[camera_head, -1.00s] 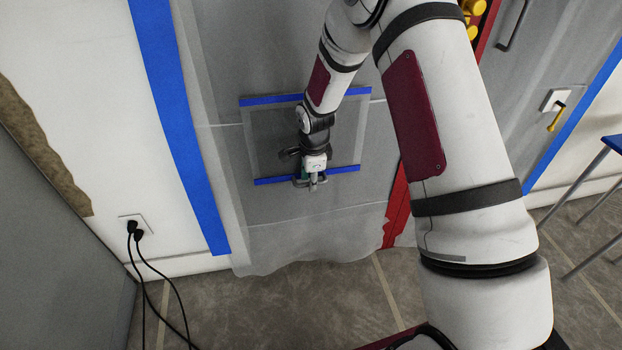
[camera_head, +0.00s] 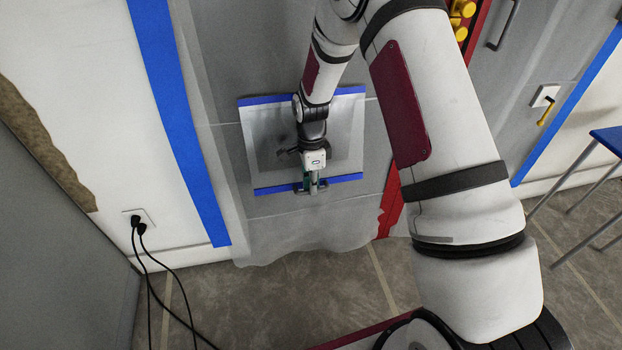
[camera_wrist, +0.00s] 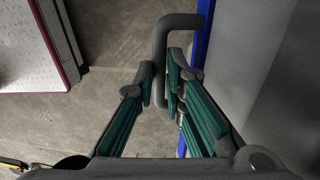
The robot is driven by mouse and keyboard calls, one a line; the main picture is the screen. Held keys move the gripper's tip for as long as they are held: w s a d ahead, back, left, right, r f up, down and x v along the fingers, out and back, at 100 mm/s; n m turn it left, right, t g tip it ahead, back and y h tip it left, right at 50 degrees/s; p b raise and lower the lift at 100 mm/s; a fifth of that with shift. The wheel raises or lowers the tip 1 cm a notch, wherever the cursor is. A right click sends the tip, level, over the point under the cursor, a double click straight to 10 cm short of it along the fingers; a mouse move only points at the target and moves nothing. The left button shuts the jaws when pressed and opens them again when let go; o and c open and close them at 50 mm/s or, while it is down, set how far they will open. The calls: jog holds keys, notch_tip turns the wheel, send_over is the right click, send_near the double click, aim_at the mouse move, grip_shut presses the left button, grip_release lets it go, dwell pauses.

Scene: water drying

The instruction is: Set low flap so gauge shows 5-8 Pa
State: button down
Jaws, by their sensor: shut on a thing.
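The low flap (camera_head: 262,150) is a pale translucent panel in the grey plastic sheet, with blue bands along its top and bottom edges. Its bottom edge appears to stand out from the sheet. My gripper (camera_head: 314,187) is at the flap's bottom edge in the head view, shut on a grey bar handle. In the wrist view, the bent handle (camera_wrist: 161,50) passes between the green-padded fingers of my gripper (camera_wrist: 162,88). My wrist hides the middle of the flap. No gauge shows in either view.
Blue tape (camera_head: 177,120) runs down the sheet's left side. Black cables (camera_head: 150,275) hang from an outlet (camera_head: 139,218) at the left. A red strip (camera_head: 391,205) stands right of the flap. A blue-topped stool (camera_head: 608,138) is at far right. Floor (camera_head: 290,300) below the flap is clear.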

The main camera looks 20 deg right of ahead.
jog(key=shift+w, duration=0.1)
jog(key=c, duration=1.7)
grip_release()
jog(key=shift+o, duration=0.2)
notch_tip(320, 180, up, 12)
jog(key=shift+w, duration=0.45)
jog(key=shift+d, duration=0.1)
